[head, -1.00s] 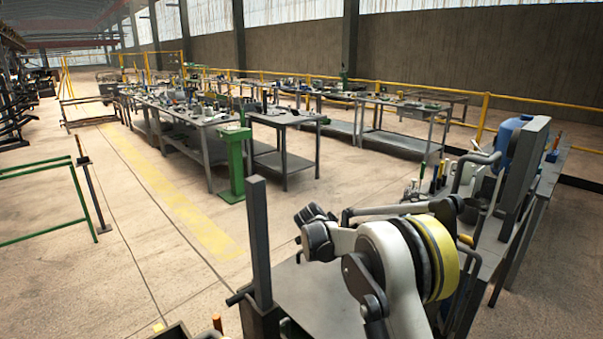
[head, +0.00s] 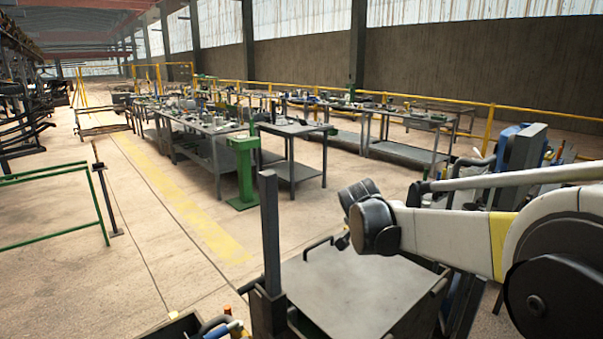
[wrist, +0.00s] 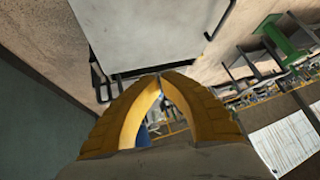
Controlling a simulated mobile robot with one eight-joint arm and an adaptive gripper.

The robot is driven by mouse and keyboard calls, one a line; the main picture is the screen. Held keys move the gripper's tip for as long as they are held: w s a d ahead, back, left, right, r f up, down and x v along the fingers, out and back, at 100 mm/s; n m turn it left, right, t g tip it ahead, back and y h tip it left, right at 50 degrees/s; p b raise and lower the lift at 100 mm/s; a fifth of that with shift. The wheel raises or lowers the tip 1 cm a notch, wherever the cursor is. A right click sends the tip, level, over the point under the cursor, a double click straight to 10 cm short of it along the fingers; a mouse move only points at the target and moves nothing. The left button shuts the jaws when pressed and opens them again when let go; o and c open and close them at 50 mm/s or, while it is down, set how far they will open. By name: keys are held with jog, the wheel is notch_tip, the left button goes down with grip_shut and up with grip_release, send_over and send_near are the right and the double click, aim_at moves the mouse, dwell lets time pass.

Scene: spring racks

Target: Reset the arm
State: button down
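My gripper (wrist: 160,76) shows in the wrist view as two yellow fingers whose tips meet. It is shut, with nothing visible between the tips. In the head view my white arm reaches in from the right edge above a grey cart top, with a dark elbow joint at its left end. The gripper itself cannot be made out in the head view.
A grey cart top (head: 355,290) with a dark upright post (head: 270,235) is close in front. A cluttered bench stands at the right. A green pedestal (head: 243,172) and several workbenches (head: 215,128) stand farther back. A green rail (head: 50,172) is left; open floor lies between.

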jog(key=s+d+r+n, duration=0.2)
jog(key=s+r, duration=0.1)
jog(key=s, duration=0.7)
jog(key=s+f+n+y, duration=0.1)
jog(key=s+f+n, duration=0.1)
jog(key=s, duration=1.1)
jog(key=s+a+f+n+y+b, duration=0.1)
jog(key=s+f+n+y, duration=0.1)
jog(key=s, duration=1.2)
notch_tip(320, 180, down, 3)
jog(key=shift+r+n+g, duration=0.1)
jog(key=shift+n+g, duration=0.2)
jog(key=shift+n, duration=0.5)
jog(key=shift+a, duration=0.1)
